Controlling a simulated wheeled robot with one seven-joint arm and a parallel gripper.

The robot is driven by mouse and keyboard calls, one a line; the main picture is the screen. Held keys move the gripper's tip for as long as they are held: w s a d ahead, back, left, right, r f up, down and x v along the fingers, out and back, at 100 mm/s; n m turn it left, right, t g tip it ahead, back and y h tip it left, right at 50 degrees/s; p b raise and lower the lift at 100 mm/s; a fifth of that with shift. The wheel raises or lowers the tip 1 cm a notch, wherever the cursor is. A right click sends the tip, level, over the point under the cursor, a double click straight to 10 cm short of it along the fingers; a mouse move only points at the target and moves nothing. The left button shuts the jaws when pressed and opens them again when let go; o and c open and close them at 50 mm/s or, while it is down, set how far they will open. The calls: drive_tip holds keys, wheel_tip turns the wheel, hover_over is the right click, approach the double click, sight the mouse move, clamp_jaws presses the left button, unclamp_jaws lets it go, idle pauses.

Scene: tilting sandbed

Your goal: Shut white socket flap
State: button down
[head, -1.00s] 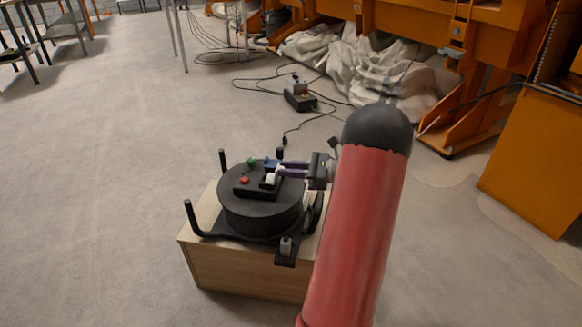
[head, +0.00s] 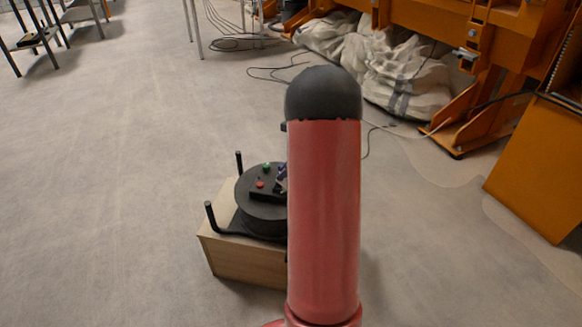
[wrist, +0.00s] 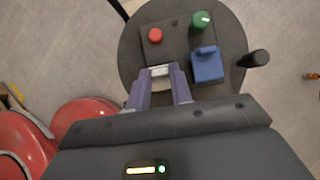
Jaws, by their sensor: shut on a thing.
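The white socket flap (wrist: 160,71) shows in the wrist view as a small pale piece on the black panel, between my fingertips. My gripper (wrist: 160,78) has its purple fingers closed on it from both sides. How far the flap is tilted is hard to tell. The black panel (wrist: 178,50) also bears a red button, a green knob and a blue block, on a round black drum (wrist: 129,58). In the head view my red arm hides the flap and most of my gripper; only a bit of purple shows beside the panel.
The drum stands on a wooden box (head: 243,262) with upright black posts (head: 212,220) at its left. Open floor lies to the left. Orange machinery (head: 440,40) and crumpled pale sheeting (head: 400,75) are at the back right. A blue block (wrist: 207,65) sits close to the right finger.

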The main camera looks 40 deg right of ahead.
drive_tip(key=w+a+g+h, duration=0.1)
drive_tip(key=w+g+h, duration=0.1)
drive_tip(key=g+h, duration=0.1)
drive_tip(key=shift+a+f+g, duration=0.3)
drive_tip(key=shift+a+f, duration=0.05)
drive_tip(key=shift+f, duration=0.05)
drive_tip(key=shift+w+a+f+g+h, duration=0.25)
drive_tip(key=shift+w+f+g+h, duration=0.15)
drive_tip(key=shift+g+h, duration=0.45)
drive_tip(key=shift+w+a+f+g+h, duration=0.3)
drive_tip(key=shift+f+g+h, duration=0.25)
drive_tip(key=shift+g, duration=0.5)
drive_tip(key=c, duration=1.2)
unclamp_jaws()
drive_tip(key=shift+c, duration=0.2)
drive_tip(key=shift+r, duration=0.1)
wheel_tip(320, 180, up, 8)
drive_tip(key=w, duration=0.1)
drive_tip(key=shift+w+a+f, duration=0.15)
drive_tip(key=shift+a+f, duration=0.1)
drive_tip(key=shift+a, duration=0.2)
